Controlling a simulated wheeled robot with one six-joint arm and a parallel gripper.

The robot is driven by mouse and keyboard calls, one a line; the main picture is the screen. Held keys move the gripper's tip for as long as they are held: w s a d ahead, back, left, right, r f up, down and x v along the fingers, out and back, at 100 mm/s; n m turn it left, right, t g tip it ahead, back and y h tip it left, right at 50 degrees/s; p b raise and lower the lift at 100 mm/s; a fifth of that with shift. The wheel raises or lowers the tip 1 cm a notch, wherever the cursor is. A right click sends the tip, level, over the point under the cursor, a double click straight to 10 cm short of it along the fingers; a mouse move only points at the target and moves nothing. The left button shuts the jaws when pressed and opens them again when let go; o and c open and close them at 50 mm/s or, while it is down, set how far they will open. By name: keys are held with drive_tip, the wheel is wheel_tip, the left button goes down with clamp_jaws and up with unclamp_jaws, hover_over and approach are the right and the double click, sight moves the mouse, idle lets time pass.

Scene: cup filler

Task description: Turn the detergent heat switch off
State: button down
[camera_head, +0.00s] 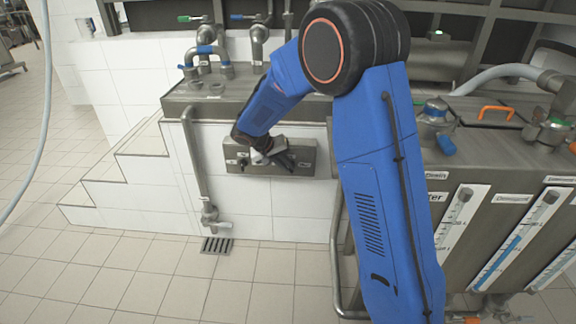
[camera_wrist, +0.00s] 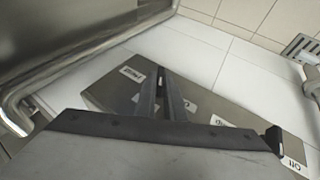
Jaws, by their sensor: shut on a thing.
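A grey metal switch box (camera_head: 308,148) is fixed to the white tiled wall under the metal counter. It also shows in the wrist view (camera_wrist: 112,92), with several white labels on its face. My gripper (camera_head: 281,159) is at the front of the box, near its middle. In the wrist view my gripper's two dark fingers (camera_wrist: 162,84) are close together, shut on a small dark switch. The fingers largely hide that switch, and I cannot tell its position or read its label surely. Another black switch (camera_wrist: 274,138) sticks out at the box's other end, beside a label.
A metal pipe with a valve (camera_head: 209,212) runs down the wall left of the box, above a floor drain (camera_head: 217,245). White steps (camera_head: 120,180) stand at the left. A metal tank with level gauges (camera_head: 513,235) stands at the right. The tiled floor in front is clear.

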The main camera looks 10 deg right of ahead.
drive_tip(key=h, duration=0.2)
drive_tip(key=n+h, duration=0.1)
drive_tip(key=h, duration=0.1)
drive_tip(key=a+f+g+h, duration=0.1)
drive_tip(key=h, duration=0.1)
drive_tip(key=shift+w+n, duration=0.15)
drive_tip(key=shift+n, duration=0.15)
drive_tip(key=h, duration=0.2)
drive_tip(key=f+n+h, duration=0.1)
drive_tip(key=h, duration=0.2)
drive_tip(key=shift+a+n+g, duration=0.1)
drive_tip(key=shift+n+g, duration=0.2)
drive_tip(key=shift+h, duration=0.3)
drive_tip(key=c, duration=1.8)
unclamp_jaws()
drive_tip(key=shift+f, duration=0.1)
drive_tip(key=shift+c, duration=0.2)
drive_tip(key=s+a, duration=0.1)
drive_tip(key=a, duration=1.6)
drive_tip(key=shift+s+a, duration=0.15)
drive_tip(key=shift+a, duration=0.05)
drive_tip(key=shift+f, duration=0.1)
